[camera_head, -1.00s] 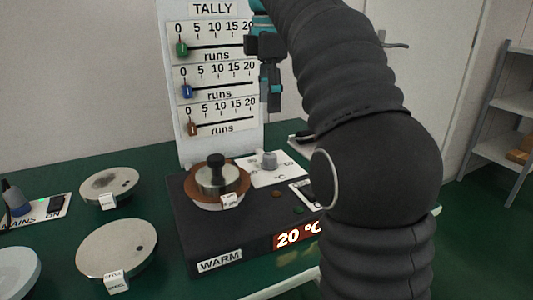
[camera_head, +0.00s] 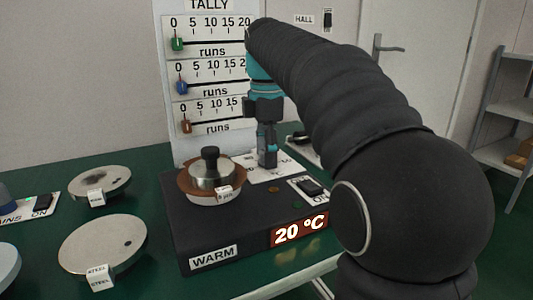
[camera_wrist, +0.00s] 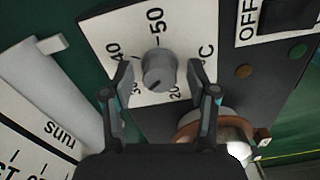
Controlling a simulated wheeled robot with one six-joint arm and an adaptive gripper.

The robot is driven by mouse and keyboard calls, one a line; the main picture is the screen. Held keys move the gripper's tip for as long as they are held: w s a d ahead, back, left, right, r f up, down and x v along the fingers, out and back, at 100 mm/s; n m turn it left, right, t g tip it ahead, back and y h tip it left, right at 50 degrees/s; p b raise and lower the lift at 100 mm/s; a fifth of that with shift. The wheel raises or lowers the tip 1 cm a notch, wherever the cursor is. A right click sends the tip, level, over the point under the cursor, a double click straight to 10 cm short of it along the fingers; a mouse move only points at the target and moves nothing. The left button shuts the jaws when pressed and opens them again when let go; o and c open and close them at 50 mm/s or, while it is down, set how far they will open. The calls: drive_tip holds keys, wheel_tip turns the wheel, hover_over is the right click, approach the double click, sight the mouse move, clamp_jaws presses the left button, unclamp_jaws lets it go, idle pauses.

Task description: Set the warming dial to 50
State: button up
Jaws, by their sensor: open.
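The warming dial (camera_wrist: 159,72) is a grey knob on a white plate (camera_wrist: 105,30) marked with numbers, 50 among them. The plate is on the dark warmer (camera_head: 208,228), whose display (camera_head: 299,230) reads 20 °C. My gripper (camera_wrist: 164,90) is open, with one finger on each side of the dial in the wrist view; I cannot tell whether they touch it. In the head view my gripper (camera_head: 267,160) points down over the plate and hides the dial.
A weight with a black knob sits in a copper-coloured dish (camera_head: 190,189) on the warmer, close to my gripper. A black switch (camera_head: 310,187) is at the right. The TALLY board (camera_head: 163,100) stands behind. Steel discs (camera_head: 80,250) lie at the left.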

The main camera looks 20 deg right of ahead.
clamp_jaws()
